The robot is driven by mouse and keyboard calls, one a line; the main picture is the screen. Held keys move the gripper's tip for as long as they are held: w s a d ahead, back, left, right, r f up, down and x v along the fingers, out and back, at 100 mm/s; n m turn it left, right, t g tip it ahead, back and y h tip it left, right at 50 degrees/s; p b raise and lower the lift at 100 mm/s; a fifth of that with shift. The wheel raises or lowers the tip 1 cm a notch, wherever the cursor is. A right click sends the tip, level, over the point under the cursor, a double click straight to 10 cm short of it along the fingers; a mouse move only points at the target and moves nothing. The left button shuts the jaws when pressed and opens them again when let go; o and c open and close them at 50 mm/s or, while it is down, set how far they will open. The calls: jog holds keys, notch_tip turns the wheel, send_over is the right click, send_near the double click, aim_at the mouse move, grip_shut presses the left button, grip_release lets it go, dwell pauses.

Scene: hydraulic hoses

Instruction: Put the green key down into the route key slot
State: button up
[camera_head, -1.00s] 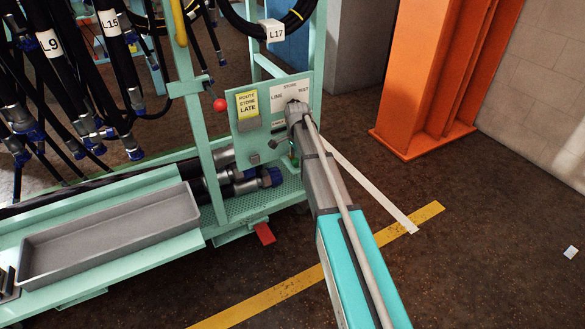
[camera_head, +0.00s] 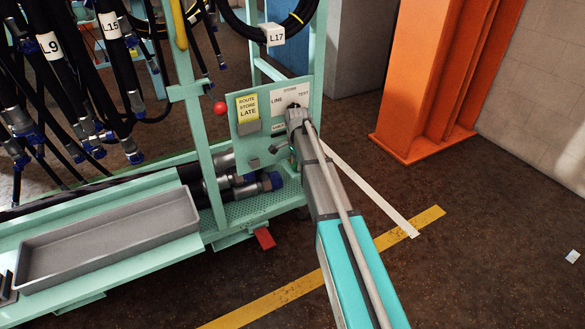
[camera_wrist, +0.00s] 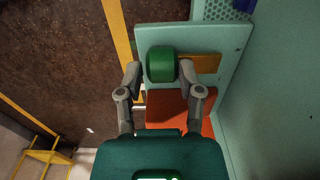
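The green key (camera_wrist: 160,64) is a rounded green block between the two fingers of my gripper (camera_wrist: 160,70) in the wrist view. The fingers lie close on both its sides and appear shut on it. A brown-orange strip (camera_wrist: 207,63) shows behind it against a teal plate (camera_wrist: 188,38). In the head view my gripper points down in front of the board's right side, and its fingers are mostly hidden by the wrist. The route key slot cannot be made out; whether the key touches anything beneath is unclear.
A board with a yellow ROUTE STORE LATE card (camera_head: 247,107) and a LINE, STORE, TEST label (camera_head: 290,97) stands beside my arm. A red ball knob (camera_head: 220,108), hose ends (camera_head: 245,186) and a grey tray (camera_head: 110,240) are to the left. An orange column (camera_head: 430,80) stands right.

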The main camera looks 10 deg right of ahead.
jog(key=c, duration=0.4)
jog(key=shift+r, duration=0.1)
jog(key=shift+r+p, duration=0.95)
jog(key=shift+p, duration=0.1)
jog(key=s+d+r+p, duration=0.1)
jog(key=s+r+p, duration=1)
jog(key=s, duration=0.3)
jog(key=shift+s+f, duration=0.1)
